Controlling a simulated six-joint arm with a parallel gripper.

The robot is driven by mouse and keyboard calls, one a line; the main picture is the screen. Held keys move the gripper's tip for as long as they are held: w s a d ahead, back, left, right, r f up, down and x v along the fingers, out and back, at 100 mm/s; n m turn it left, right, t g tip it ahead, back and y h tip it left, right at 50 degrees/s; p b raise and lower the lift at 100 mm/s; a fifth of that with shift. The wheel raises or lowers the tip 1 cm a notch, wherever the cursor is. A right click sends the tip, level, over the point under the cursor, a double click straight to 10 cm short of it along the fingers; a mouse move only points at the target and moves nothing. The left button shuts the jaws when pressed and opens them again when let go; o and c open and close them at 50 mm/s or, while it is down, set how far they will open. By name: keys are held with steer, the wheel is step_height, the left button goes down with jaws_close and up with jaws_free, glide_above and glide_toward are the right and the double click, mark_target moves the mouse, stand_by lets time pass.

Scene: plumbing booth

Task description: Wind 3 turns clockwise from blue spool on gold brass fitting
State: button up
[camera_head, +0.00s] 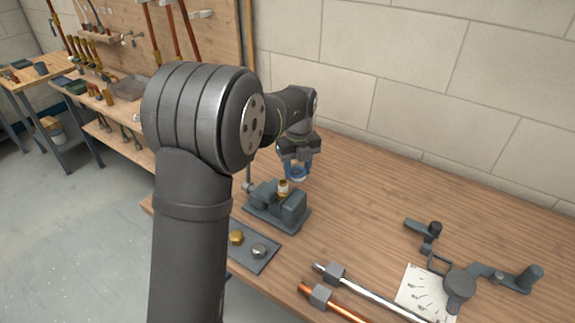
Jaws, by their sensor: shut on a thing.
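My gripper (298,166) is at the end of the arm, pointing down over the table. It is shut on the blue spool (297,175), a small blue ring with a pale centre. The gold brass fitting (282,193) stands upright in a grey vise (291,208). Its upper part looks whitish. The spool is just above and to the right of the fitting in the picture. The gap between them, and any tape there, is too small to tell.
A dark tray (262,254) with a gold nut (236,238) and a silver nut (259,250) lies in front of the vise. A silver pipe (372,294), a copper pipe (345,309) and dark tools are at front right. The table behind right is clear.

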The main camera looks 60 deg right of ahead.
mark_target(305, 176)
steer(key=s, duration=0.1)
steer(key=s+a, duration=0.1)
steer(key=s, duration=0.1)
steer(key=shift+s+a, duration=0.2)
steer(key=shift+a, duration=0.15)
steer(key=a, duration=0.1)
steer(key=s+a, duration=0.1)
steer(key=a, duration=0.2)
steer(key=shift+s+a, duration=0.15)
steer(key=shift+s, duration=0.1)
steer(key=a, duration=0.1)
steer(key=w+a, duration=0.2)
steer(key=a, duration=0.1)
steer(key=w+d, duration=0.1)
steer(key=w, duration=0.2)
steer(key=w+d, duration=0.1)
steer(key=w, duration=0.2)
steer(key=w+d, duration=0.2)
steer(key=w, duration=0.2)
step_height(305, 176, up, 7)
steer(key=d, duration=0.1)
steer(key=shift+d, duration=0.2)
